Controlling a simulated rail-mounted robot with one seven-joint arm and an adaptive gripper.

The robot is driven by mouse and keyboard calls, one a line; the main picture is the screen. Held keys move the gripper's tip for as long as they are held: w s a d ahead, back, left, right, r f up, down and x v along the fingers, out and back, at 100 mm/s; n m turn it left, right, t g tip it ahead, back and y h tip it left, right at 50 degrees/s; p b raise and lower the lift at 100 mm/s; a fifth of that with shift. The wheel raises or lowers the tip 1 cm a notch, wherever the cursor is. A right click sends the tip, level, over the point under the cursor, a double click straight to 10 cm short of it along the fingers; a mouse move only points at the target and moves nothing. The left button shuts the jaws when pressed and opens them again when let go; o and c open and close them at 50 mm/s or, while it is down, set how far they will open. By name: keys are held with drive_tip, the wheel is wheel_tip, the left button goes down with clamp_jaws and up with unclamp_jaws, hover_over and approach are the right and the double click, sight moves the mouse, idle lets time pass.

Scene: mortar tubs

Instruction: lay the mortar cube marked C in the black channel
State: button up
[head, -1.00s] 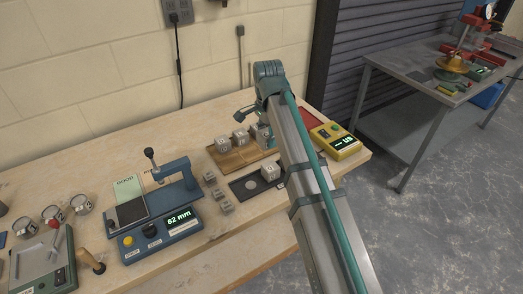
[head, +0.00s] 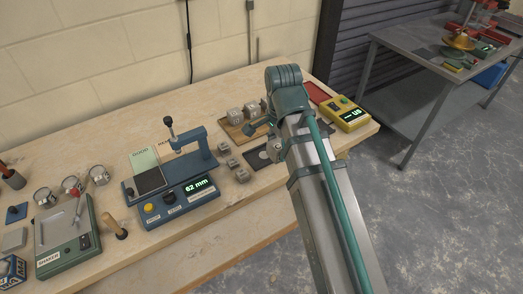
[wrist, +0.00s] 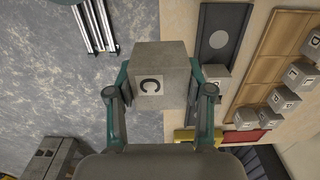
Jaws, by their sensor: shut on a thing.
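The mortar cube marked C (wrist: 150,87) is grey, with its letter on a white label facing the wrist camera. My gripper (wrist: 160,76) is shut on it, one finger on each side. In the wrist view the cube appears against the floor and the bench's front edge, left of the black channel (wrist: 218,50). The channel is a dark strip with a grey disc on it.
A wooden board (wrist: 270,65) with several lettered cubes lies beside the channel. Small grey blocks (head: 233,163), a blue gauge stand (head: 185,197) reading 62 mm and a yellow meter (head: 346,114) are on the bench. A red tray (head: 318,93) lies behind my arm.

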drive_tip(key=w+a+f+p, duration=0.1)
drive_tip(key=w+a+f, duration=0.1)
drive_tip(key=w, duration=0.4)
drive_tip(key=p, duration=0.1)
approach(264, 155)
drive_tip(key=shift+s+d+f, duration=0.3)
drive_tip(key=shift+s+f, duration=0.2)
drive_tip(key=shift+s, duration=0.15)
drive_tip(key=shift+w+a+f+p, duration=0.25)
drive_tip(key=shift+w+f+p, duration=0.1)
drive_tip(key=shift+w+f, duration=0.35)
drive_tip(key=shift+f+p, duration=0.3)
drive_tip(key=shift+f, duration=1.5)
drive_tip(key=shift+f, duration=0.15)
drive_tip(key=o, duration=1.4)
wheel_tip(264, 155, up, 12)
drive_tip(key=shift+r+b, duration=0.15)
drive_tip(key=shift+b, duration=0.9)
